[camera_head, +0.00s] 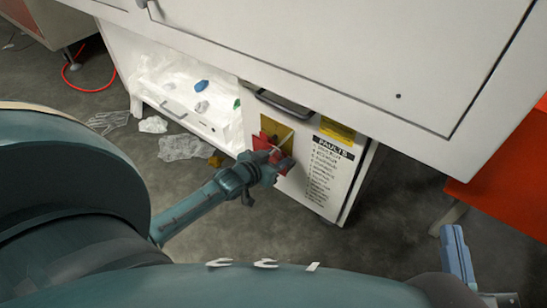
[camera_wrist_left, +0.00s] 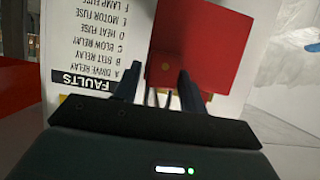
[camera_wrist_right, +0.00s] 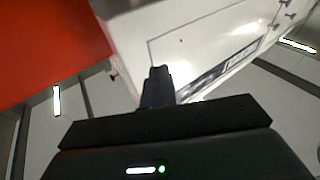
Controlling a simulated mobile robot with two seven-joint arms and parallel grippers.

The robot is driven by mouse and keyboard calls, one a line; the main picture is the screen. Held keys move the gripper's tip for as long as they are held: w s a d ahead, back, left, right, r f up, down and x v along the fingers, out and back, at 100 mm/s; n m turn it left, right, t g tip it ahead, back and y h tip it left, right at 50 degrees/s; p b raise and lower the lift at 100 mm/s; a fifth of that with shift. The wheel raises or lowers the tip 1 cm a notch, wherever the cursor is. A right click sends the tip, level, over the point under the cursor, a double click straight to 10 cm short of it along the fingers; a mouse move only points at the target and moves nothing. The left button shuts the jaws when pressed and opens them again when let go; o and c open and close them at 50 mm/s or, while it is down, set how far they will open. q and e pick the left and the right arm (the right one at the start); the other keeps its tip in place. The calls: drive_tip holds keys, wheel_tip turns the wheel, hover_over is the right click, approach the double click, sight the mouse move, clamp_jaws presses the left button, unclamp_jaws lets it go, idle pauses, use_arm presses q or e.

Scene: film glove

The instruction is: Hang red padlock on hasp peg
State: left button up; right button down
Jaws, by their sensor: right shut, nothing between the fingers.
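The hasp peg is not clearly seen; a yellow plate (camera_head: 274,124) shows there. I cannot tell whether the shackle is around the peg. My right gripper (camera_wrist_right: 160,72) is shut and empty.
A "FAULTS" list (camera_head: 325,165) is on the cabinet door, right of the padlock. A grey handle (camera_head: 283,104) is above it. An open white bay (camera_head: 190,90) with small coloured pieces is to the left. Clear plastic (camera_head: 183,147) lies on the floor. An orange-red unit (camera_head: 510,190) stands right.

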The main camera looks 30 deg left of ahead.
use_arm(q)
drive_tip(key=shift+o, duration=1)
drive_tip(key=shift+w+a+r, duration=0.15)
drive_tip(key=shift+w+a, duration=0.05)
drive_tip(key=shift+a, duration=0.1)
drive_tip(key=shift+s+r, duration=0.15)
drive_tip(key=shift+s, duration=0.1)
drive_tip(key=p+v, duration=0.3)
drive_tip(key=v, duration=0.2)
drive_tip(key=shift+d, duration=0.1)
drive_tip(key=p+v, duration=0.3)
drive_tip(key=v, duration=0.4)
drive_tip(key=shift+s, duration=0.5)
use_arm(e)
drive_tip(key=shift+s+d+n+g+h, duration=0.1)
drive_tip(key=shift+d+n+g+h, duration=0.25)
drive_tip(key=shift+d+h, duration=0.3)
use_arm(q)
drive_tip(key=shift+d, duration=0.1)
use_arm(e)
drive_tip(key=shift+s+a, duration=0.1)
